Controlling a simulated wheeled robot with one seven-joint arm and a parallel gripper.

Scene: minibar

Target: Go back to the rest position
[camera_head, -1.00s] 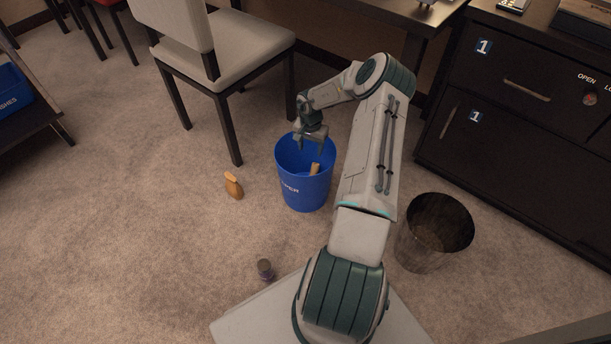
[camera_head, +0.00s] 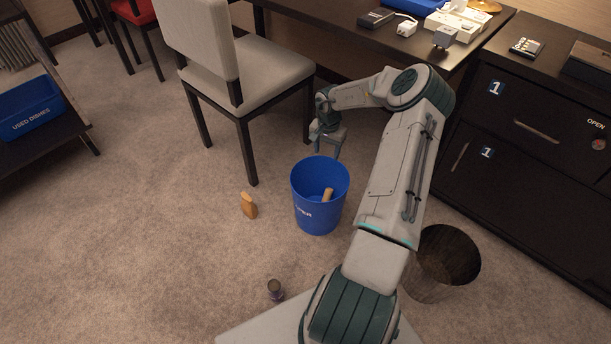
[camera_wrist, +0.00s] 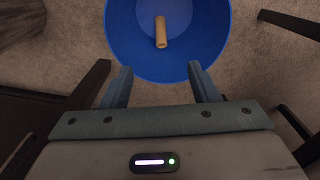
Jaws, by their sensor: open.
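My gripper (camera_head: 326,150) is open and empty, a little above and behind the far rim of the blue bin in the head view. In the wrist view my gripper (camera_wrist: 161,85) shows its two fingers spread apart with nothing between them. The blue bin (camera_head: 318,215) stands upright on the carpet and also shows in the wrist view (camera_wrist: 205,60). A tan cylinder (camera_head: 327,195) is inside the bin; it also shows in the wrist view (camera_wrist: 161,32), apart from the fingers. My arm reaches forward from the bottom of the head view.
A chair (camera_head: 272,72) stands behind the bin, left of the desk (camera_head: 340,42). A dark cabinet (camera_head: 530,140) and a dark bin (camera_head: 445,262) are at right. An orange-brown object (camera_head: 249,206) and a small can (camera_head: 275,290) are on the carpet. A blue used dishes tub (camera_head: 35,110) is left.

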